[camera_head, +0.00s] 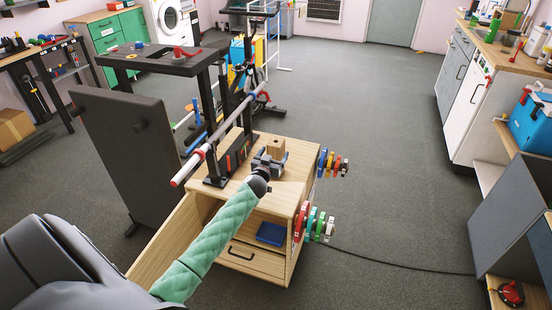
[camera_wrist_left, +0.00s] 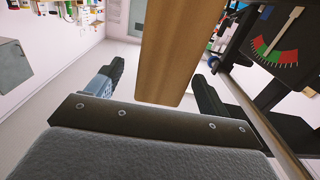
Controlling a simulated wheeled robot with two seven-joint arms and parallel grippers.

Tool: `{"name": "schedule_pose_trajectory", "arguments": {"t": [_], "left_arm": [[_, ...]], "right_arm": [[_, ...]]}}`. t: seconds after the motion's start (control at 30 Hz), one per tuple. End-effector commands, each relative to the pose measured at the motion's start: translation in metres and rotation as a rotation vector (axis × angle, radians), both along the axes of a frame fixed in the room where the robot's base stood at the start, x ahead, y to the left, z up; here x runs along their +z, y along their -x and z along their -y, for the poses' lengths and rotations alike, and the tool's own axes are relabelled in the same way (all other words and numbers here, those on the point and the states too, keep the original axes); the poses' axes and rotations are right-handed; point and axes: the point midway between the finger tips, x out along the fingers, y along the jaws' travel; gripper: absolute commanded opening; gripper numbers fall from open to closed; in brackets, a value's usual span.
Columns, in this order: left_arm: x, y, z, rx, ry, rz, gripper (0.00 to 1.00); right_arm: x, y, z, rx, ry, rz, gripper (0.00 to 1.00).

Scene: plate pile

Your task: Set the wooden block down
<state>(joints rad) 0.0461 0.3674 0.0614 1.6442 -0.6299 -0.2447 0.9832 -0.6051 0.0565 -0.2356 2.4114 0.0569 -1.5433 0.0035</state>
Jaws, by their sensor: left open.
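The wooden block (camera_head: 275,147) stands upright over the top of the small light-wood cabinet (camera_head: 297,166). Its lower part is hidden behind my left gripper (camera_head: 267,163), so its contact with the top cannot be seen. In the left wrist view the block (camera_wrist_left: 171,50) rises between the two fingers of my left gripper (camera_wrist_left: 160,82), with gaps visible on both sides. The jaws are open around it and do not grip it. My right gripper is not in view.
A black rack with a long bar (camera_head: 222,135) stands on the cabinet, left of the block. Coloured weight discs (camera_head: 333,163) hang on the cabinet's right side. Its door (camera_head: 172,240) is open to the left, and a blue box (camera_head: 271,233) sits inside. Open floor lies right.

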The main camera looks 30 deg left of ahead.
Motion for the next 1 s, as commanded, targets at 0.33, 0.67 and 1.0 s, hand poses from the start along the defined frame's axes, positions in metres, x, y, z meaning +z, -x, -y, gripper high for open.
{"name": "schedule_pose_trajectory", "arguments": {"t": [0.33,0.67,1.0], "left_arm": [[-0.002,-0.033,-0.011,0.000,-0.001,-0.002,0.80],[-0.006,-0.054,-0.017,0.000,0.000,-0.002,0.80],[-0.006,-0.054,-0.016,0.000,0.000,-0.002,0.51]], "right_arm": [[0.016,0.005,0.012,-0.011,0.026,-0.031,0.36],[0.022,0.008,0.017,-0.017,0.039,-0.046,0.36],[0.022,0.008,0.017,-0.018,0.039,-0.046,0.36]]}}
